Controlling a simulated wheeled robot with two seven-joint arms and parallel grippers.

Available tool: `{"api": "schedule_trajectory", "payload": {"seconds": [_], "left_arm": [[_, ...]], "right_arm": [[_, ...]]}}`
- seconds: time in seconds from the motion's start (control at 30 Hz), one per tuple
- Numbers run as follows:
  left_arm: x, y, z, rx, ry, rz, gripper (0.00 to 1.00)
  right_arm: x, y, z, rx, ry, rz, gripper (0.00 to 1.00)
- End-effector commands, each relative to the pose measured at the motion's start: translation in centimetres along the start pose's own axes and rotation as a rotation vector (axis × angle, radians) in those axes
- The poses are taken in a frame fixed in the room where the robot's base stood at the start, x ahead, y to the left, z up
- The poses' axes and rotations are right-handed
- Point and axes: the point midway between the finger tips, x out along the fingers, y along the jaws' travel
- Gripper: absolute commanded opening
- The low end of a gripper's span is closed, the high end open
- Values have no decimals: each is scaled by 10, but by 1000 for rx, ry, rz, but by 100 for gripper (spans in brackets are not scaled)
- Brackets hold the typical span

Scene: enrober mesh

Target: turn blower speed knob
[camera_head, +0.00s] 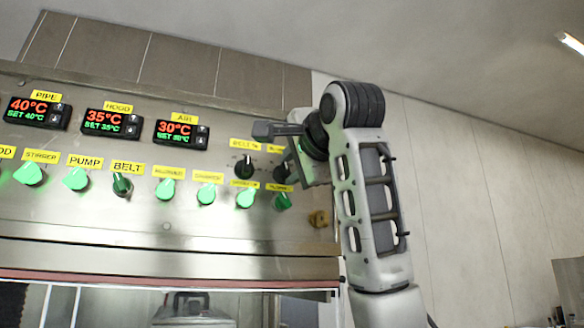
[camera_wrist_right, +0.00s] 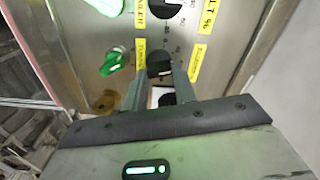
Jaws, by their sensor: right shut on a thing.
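The blower speed knob (camera_head: 281,174) is a black knob at the right end of the panel, beside the black belt % knob (camera_head: 244,167). The arm partly hides it in the head view. In the right wrist view the black knob (camera_wrist_right: 160,62) sits between my fingertips, next to its yellow label (camera_wrist_right: 197,55). My right gripper (camera_wrist_right: 160,76) is shut on this knob, with one finger on each side. The knob's pointer mark cannot be made out. My left gripper is not in view.
Temperature displays (camera_head: 181,133) are up left. A small brass-coloured part (camera_head: 319,218) is at lower right. Bare wall (camera_head: 450,180) lies right of the panel.

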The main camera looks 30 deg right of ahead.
Motion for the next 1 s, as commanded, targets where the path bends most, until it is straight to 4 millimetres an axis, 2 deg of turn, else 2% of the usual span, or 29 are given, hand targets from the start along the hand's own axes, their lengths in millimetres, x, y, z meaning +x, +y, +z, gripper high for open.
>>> {"api": "schedule_trajectory", "payload": {"seconds": [0.27, 0.3, 0.37, 0.63, 0.77, 0.87, 1.0], "left_arm": [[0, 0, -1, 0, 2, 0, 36], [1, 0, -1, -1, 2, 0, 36], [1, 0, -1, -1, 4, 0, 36], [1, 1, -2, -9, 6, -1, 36], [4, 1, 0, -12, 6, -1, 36], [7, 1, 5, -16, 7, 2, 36], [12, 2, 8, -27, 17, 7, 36]], "right_arm": [[0, 2, 0, 0, 1, 6, 4], [0, 2, 0, 0, 1, 6, 33], [0, 1, 0, 0, 1, 6, 49], [0, 1, 0, -1, 1, 2, 49], [-8, 1, 1, -1, 0, 0, 49], [-23, 1, 1, 0, 0, -4, 49], [-55, 2, 2, -1, 0, -5, 49]]}}
